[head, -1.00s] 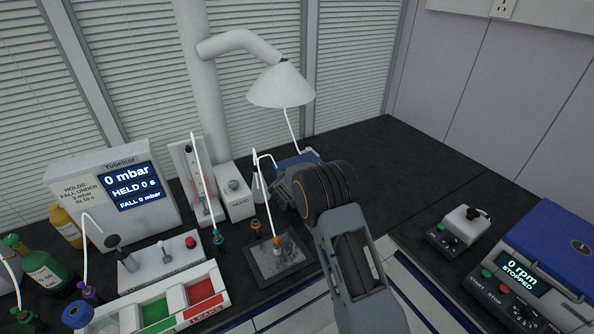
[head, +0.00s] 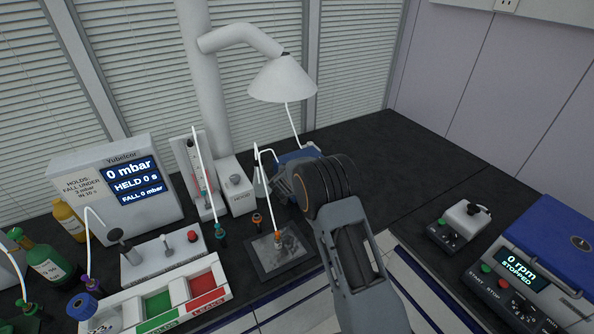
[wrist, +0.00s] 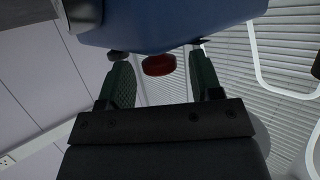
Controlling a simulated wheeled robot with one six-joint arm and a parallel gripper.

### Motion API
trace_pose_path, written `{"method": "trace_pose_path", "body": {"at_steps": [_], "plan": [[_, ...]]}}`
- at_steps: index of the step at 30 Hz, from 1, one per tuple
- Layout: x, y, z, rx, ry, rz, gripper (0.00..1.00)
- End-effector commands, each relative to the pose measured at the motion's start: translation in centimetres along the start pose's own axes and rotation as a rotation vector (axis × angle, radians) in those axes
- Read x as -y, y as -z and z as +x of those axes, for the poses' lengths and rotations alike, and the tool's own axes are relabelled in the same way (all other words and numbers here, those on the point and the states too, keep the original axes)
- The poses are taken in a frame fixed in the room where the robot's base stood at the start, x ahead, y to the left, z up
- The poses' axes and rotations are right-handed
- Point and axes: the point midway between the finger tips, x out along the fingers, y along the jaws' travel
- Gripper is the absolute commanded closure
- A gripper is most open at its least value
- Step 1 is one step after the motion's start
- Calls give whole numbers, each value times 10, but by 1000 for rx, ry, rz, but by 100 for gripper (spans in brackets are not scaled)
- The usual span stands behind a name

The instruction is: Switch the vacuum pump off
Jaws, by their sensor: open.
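A blue body, which looks like the vacuum pump, fills the top of the wrist view (wrist: 170,25). A round red knob or button (wrist: 158,65) sticks out from its edge. My gripper (wrist: 160,82) is open, with a dark green finger on each side of the red knob and nothing held between them. I cannot tell whether the fingers touch the pump. In the head view, a bit of blue (head: 300,155) shows behind my arm, under the lamp-shaped hood. My arm hides the rest of it and the fingertips there.
A white fume hood (head: 283,80) hangs above the bench. A pressure display (head: 120,185) reading 0 mbar, bottles and a red and green tray (head: 150,322) stand left. A dark plate (head: 262,262) lies left of my arm. A centrifuge (head: 550,245) is at right.

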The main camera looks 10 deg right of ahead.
Motion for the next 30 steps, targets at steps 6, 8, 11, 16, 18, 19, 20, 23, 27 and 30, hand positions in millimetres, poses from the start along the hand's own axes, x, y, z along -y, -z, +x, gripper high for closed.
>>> {"method": "trace_pose_path", "body": {"at_steps": [6,8,11,16,18,19,20,23,27,30], "plan": [[0,0,-17,-1,1,0,41],[1,-1,-28,-1,2,-1,41],[1,0,-49,-2,3,-1,41],[1,-1,-85,-1,3,0,41],[1,0,-97,-2,3,0,41],[1,0,-102,-2,4,1,41],[1,0,-107,-1,3,1,41],[1,0,-120,-2,3,0,41],[1,0,-132,-1,2,-1,41],[1,0,-137,-1,2,0,41]]}}
